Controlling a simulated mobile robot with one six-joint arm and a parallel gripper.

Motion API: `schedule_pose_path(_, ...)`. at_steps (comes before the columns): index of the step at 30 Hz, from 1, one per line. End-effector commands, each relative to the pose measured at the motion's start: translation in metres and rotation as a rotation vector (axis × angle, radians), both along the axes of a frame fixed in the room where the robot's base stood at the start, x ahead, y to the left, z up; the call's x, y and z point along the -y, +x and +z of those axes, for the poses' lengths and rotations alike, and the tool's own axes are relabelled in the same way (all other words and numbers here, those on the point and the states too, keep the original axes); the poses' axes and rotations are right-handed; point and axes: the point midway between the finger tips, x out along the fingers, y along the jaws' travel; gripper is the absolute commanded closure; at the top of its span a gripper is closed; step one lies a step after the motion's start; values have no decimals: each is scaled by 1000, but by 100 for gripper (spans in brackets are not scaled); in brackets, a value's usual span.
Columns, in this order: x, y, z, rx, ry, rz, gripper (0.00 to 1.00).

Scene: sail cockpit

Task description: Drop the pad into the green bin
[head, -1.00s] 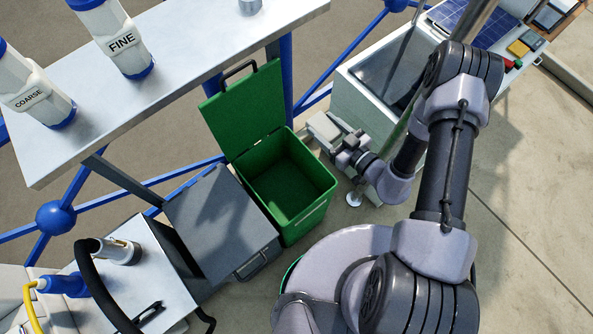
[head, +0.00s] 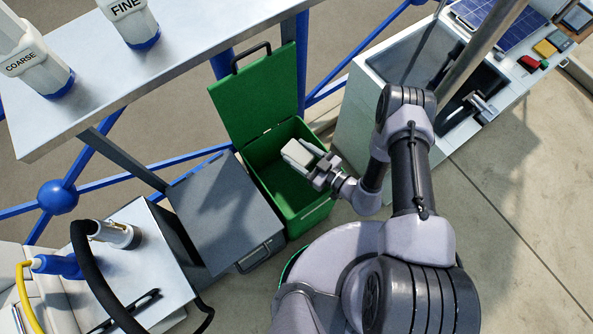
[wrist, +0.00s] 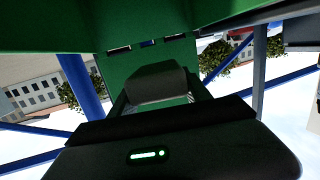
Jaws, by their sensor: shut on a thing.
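The green bin (head: 315,216) stands open on the floor in the head view, its lid (head: 262,97) tipped up at the back. My gripper (head: 309,163) is over the bin's opening at its right side, shut on a pale, blocky pad (head: 299,153). In the wrist view the pad (wrist: 155,83) shows dark between the fingers, with the green lid (wrist: 130,62) and its hinges behind it. The pad hides part of the bin's inside. The part of the bin floor that shows is bare.
A grey lidded bin (head: 225,215) stands left of the green one. A metal shelf (head: 190,52) with the COARSE (head: 38,68) and FINE (head: 135,20) cylinders is above left. A sink unit (head: 365,120) is at right. Blue rails (head: 150,180) run behind.

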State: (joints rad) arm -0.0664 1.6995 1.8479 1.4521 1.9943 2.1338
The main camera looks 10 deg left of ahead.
Motion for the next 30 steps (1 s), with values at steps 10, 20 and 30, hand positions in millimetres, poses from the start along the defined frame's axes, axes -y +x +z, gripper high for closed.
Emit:
schedule_pose_path(10,0,0,2,0,0,0,19)
schedule_pose_path(20,16,-6,5,-2,-1,-4,19)
schedule_pose_path(30,114,-53,23,2,0,-11,19)
